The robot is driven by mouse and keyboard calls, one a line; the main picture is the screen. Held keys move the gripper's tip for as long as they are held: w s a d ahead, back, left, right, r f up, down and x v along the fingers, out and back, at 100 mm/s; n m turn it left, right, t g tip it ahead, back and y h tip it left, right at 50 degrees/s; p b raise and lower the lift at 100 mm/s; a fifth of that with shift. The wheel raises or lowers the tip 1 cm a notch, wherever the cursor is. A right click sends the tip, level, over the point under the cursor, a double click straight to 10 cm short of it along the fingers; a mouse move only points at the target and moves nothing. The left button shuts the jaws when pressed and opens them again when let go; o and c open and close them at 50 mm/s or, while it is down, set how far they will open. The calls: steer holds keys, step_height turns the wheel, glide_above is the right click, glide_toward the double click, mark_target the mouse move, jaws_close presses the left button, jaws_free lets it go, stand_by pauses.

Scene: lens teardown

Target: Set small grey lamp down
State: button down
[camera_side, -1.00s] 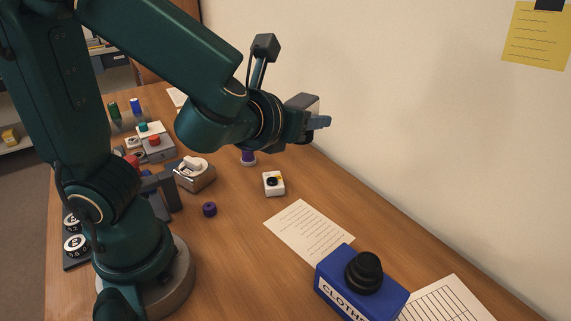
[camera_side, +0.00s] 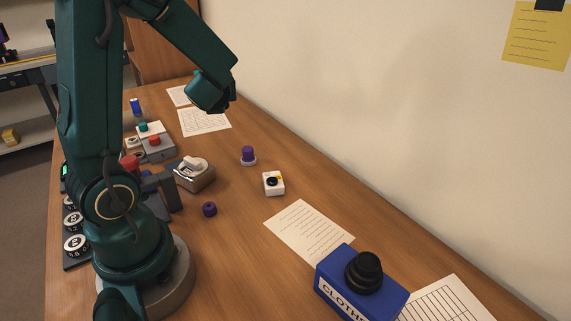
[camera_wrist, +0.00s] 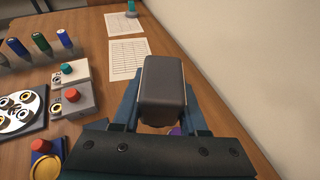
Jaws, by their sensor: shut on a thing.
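The small grey lamp (camera_wrist: 164,82), a dark grey rounded block, sits between the blue fingers of my gripper (camera_wrist: 162,103) in the wrist view. The gripper is shut on it. The lamp appears held above the wooden table (camera_wrist: 183,40), with papers beyond it; its height is hard to judge.
Two papers (camera_wrist: 129,59) lie ahead, with a teal-topped item (camera_wrist: 131,8) beyond. To the left are a red-button box (camera_wrist: 73,98), a teal-button box (camera_wrist: 70,72), a dial panel (camera_wrist: 20,107) and several markers (camera_wrist: 40,43). The wall (camera_wrist: 240,60) stands at right.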

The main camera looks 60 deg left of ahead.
steer(key=s+a+f+n+g+y, duration=0.1)
steer(key=s+a+f+n+g, duration=0.15)
steer(key=s+a, duration=0.35)
steer(key=s+a+f+n+g, duration=0.2)
steer(key=s+a+n+g, duration=0.15)
steer(key=s, duration=0.35)
glide_above(209, 148)
steer(key=shift+m, duration=0.4)
step_height(209, 148, down, 7)
steer(key=shift+a+f, duration=0.1)
steer(key=shift+f, duration=2.15)
steer(key=shift+f, duration=0.1)
steer(key=shift+c, duration=2.2)
jaws_free()
